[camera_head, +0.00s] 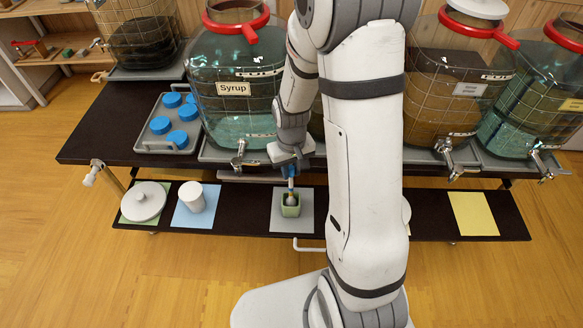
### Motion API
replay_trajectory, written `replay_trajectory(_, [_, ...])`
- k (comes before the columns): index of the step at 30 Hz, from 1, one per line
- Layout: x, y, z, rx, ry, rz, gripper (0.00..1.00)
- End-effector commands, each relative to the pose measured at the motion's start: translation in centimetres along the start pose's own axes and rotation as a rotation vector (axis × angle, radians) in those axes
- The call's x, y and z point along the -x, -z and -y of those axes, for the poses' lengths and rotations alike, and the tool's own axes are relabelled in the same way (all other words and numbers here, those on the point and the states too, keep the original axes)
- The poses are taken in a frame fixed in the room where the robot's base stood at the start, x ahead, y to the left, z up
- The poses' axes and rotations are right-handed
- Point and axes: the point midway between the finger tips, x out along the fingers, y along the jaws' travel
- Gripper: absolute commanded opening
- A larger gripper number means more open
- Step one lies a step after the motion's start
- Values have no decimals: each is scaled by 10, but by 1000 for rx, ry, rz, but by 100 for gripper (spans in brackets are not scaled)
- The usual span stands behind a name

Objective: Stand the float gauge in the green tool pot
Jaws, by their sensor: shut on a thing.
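The green tool pot (291,211) stands upright on a grey mat on the low front shelf. My gripper (289,171) is above the pot, pointing down, and shut on the float gauge (291,187). The gauge is thin and upright, with a pale lower end at the pot's mouth. I cannot tell whether it touches the pot's floor. My jaws hide the gauge's upper part.
The Syrup jar (235,75) with its tap stands close behind my gripper. A grey tray (155,140) holds several blue caps. A white lid (143,201) and a white cup (192,197) stand left on the shelf. A yellow mat (474,214) is bare. My arm hides the middle.

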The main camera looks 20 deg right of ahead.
Motion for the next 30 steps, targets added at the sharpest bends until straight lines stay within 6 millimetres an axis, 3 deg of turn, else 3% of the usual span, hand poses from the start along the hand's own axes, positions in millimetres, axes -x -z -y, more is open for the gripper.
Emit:
replay_trajectory(24, [-14, 0, -1, -2, 0, 1, 0])
replay_trajectory(25, [-13, 0, -1, -2, 0, 0, 22])
replay_trajectory(30, [-12, 0, -1, -3, 0, 0, 36])
